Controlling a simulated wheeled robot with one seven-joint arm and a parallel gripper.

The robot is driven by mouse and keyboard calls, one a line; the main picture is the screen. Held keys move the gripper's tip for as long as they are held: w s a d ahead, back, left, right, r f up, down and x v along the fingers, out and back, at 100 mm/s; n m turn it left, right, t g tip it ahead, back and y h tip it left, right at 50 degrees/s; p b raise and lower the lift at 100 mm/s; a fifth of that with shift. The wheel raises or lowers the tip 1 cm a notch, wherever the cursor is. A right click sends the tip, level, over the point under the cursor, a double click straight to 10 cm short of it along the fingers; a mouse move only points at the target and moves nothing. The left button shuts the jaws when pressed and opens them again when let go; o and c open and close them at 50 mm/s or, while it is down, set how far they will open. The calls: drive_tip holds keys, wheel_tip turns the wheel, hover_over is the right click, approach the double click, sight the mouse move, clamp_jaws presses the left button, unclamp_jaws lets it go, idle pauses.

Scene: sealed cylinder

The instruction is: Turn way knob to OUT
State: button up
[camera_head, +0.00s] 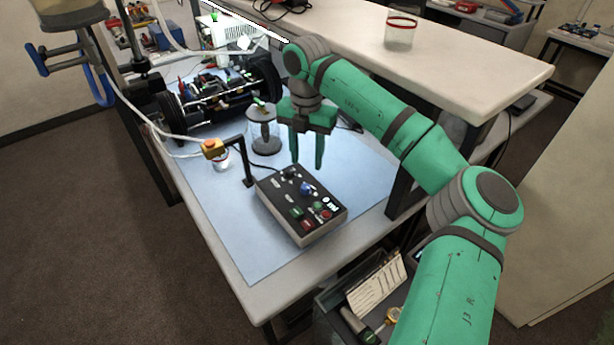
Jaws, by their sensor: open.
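A control box (318,226) with a dark top panel sits on the blue mat. Its panel carries a black knob (289,172) near the far end, a blue knob (307,188) near the middle, and several green and red buttons. The labels are too small to read, so I cannot tell which knob is the way knob or where it points. My gripper (307,164) hangs above the far part of the box with its two green fingers pointing down. The fingers are apart with nothing between them, and they appear clear of the knobs.
A clear jar-like vessel with a dark base (265,138) stands behind the box. A dark machine with rods (215,95) fills the back left. The blue mat (240,235) is bare at the front left.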

sight(305, 187)
drive_tip(key=f, duration=0.5)
drive_tip(key=s+f, duration=0.1)
drive_tip(key=f, duration=0.2)
drive_tip(key=shift+a+f, duration=0.1)
drive_tip(key=shift+a, duration=0.1)
drive_tip(key=shift+w+f, duration=0.15)
drive_tip(key=shift+f, duration=0.45)
clamp_jaws()
